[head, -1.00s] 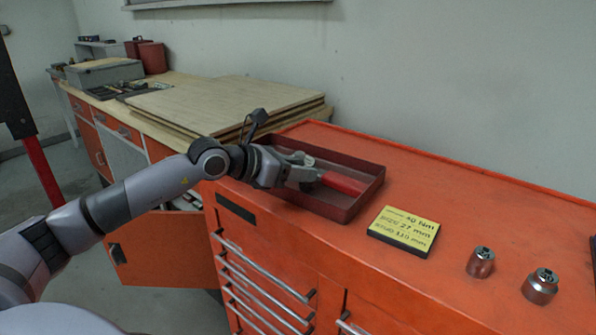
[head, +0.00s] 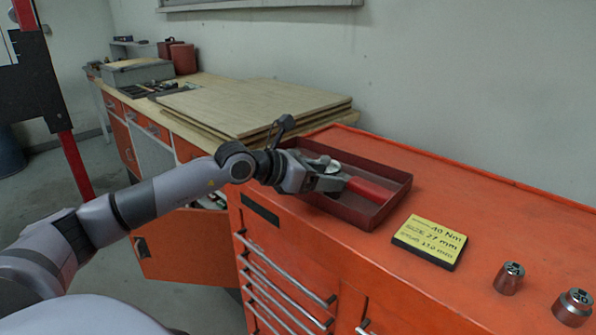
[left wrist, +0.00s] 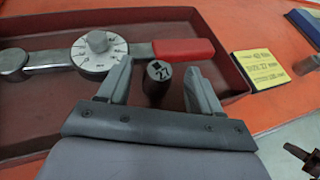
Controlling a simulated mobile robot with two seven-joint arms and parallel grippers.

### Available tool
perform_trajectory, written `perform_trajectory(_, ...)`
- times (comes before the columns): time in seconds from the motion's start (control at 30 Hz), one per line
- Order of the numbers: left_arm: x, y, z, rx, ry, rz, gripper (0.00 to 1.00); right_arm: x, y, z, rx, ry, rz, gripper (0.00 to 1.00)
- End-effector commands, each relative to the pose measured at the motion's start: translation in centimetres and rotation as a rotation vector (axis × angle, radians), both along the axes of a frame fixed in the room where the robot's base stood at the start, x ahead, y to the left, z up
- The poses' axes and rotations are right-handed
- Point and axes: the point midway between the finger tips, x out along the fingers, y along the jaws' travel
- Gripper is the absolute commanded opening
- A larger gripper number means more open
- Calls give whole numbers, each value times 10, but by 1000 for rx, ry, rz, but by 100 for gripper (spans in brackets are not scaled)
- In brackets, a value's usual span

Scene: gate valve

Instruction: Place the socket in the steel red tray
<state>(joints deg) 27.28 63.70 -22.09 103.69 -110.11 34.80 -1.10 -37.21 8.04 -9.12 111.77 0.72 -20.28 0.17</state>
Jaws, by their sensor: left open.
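The dark red steel tray (head: 392,206) sits on the orange cabinet top. In it lies a torque wrench with a round white dial (left wrist: 98,57) and a red handle (head: 369,190). My left gripper (head: 330,180) is over the tray, low beside the wrench. In the left wrist view its fingers (left wrist: 160,82) are open, one on each side of a dark socket (left wrist: 157,78) marked 27. The socket's end with a square hole faces the camera, inside the tray's outline. Its lower part is hidden, so I cannot tell what it rests on. The right gripper is not in view.
A yellow note block (head: 430,242) lies right of the tray, with two steel sockets (head: 509,279) (head: 573,307) farther right on the cabinet. A wooden bench with stacked boards (head: 250,108) stands behind on the left. The cabinet top behind the note is clear.

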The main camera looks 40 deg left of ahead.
Motion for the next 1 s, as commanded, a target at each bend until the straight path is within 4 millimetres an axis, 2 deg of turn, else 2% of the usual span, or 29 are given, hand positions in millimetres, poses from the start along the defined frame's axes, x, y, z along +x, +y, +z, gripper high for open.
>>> perform_trajectory(0.2,-23,10,6,7,4,-1,65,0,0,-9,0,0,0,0)
perform_trajectory(0.5,-47,21,16,6,4,0,65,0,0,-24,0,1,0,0)
perform_trajectory(0.77,-58,17,27,15,-2,-28,65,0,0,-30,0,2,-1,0)
perform_trajectory(1.0,-71,28,31,9,0,-9,65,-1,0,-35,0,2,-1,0)
